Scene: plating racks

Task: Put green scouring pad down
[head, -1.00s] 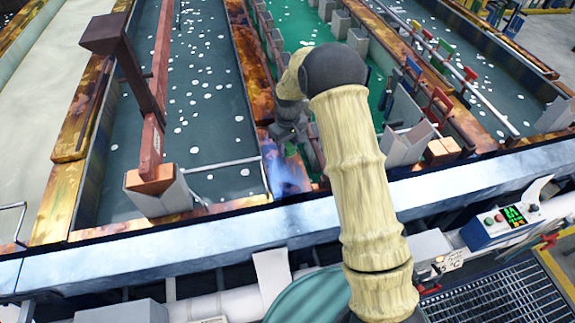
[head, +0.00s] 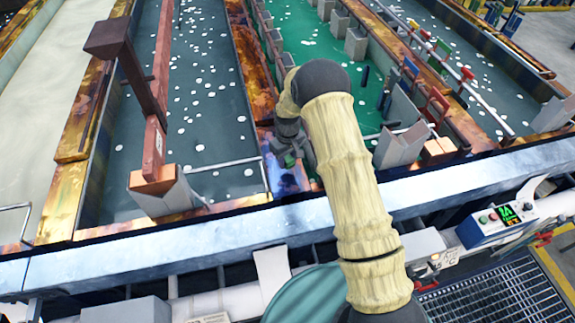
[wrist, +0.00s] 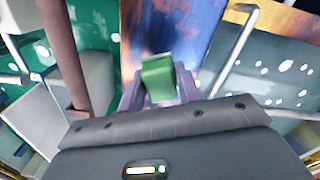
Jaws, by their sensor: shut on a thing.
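The green scouring pad (wrist: 158,78) is a small green block in the wrist view, held between the fingers of my gripper (wrist: 160,92). My gripper is shut on it. In the head view my gripper (head: 288,156) hangs over the rust-and-blue stained divider (head: 250,70) between two tanks, near its front end. A small bit of green shows at the fingertips there. The pad appears above the stained surface in the wrist view; I cannot tell whether it touches it.
A tank of dark liquid with white floating pieces (head: 205,110) lies left of the divider, and a green-liquid tank (head: 310,45) lies right. A brown post on a pale block (head: 165,195) stands at left. A long pale front rim (head: 180,240) and a control box (head: 495,222) are nearer me.

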